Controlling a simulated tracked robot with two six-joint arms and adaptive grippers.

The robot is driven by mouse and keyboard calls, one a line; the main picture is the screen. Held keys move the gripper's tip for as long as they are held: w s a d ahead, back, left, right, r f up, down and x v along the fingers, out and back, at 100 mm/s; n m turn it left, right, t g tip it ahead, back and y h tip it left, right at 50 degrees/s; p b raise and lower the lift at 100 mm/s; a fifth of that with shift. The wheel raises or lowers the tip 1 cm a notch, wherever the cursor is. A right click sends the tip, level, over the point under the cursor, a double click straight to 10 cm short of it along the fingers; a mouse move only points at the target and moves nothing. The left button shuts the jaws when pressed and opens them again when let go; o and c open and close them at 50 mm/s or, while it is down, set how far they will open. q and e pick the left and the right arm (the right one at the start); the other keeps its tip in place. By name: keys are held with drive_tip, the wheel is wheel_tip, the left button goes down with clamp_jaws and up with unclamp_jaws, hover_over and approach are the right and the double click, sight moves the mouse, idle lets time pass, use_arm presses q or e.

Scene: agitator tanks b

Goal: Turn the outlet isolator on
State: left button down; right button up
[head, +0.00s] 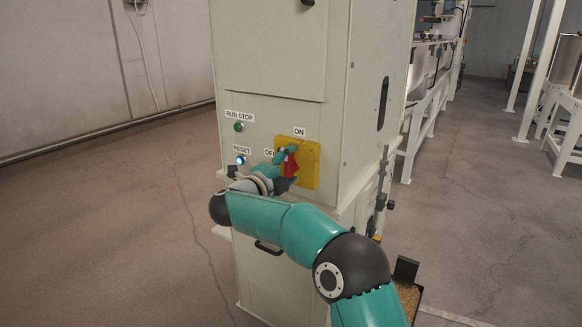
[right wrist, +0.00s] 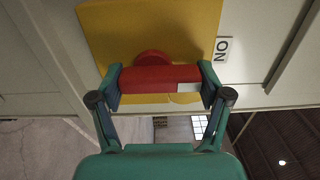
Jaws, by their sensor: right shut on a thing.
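The outlet isolator is a yellow plate (head: 311,164) with a red handle (head: 291,166) on the pale cabinet's front. The ON label (head: 299,132) is above the plate; the OFF label (head: 269,153) at its left is partly hidden by my gripper. My right gripper (head: 290,168) is shut on the red handle. In the right wrist view the fingers (right wrist: 160,84) grip both ends of the handle (right wrist: 158,79). The handle's white mark (right wrist: 188,87) is at the end on the ON label's side (right wrist: 222,48). My left gripper is not in view.
The RUN STOP button (head: 239,127) and the lit blue RESET button (head: 240,160) are left of the isolator. A dark handle (head: 268,248) sits lower on the cabinet (head: 265,60). Open floor (head: 110,220) lies left; white frames (head: 425,125) stand behind at right.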

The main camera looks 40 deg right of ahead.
drive_tip(key=shift+a+f, duration=0.2)
drive_tip(key=shift+f, duration=0.15)
drive_tip(key=o, duration=1.1)
drive_tip(key=shift+d+r, duration=0.1)
drive_tip(key=shift+r, duration=0.05)
drive_tip(key=v, duration=1.2)
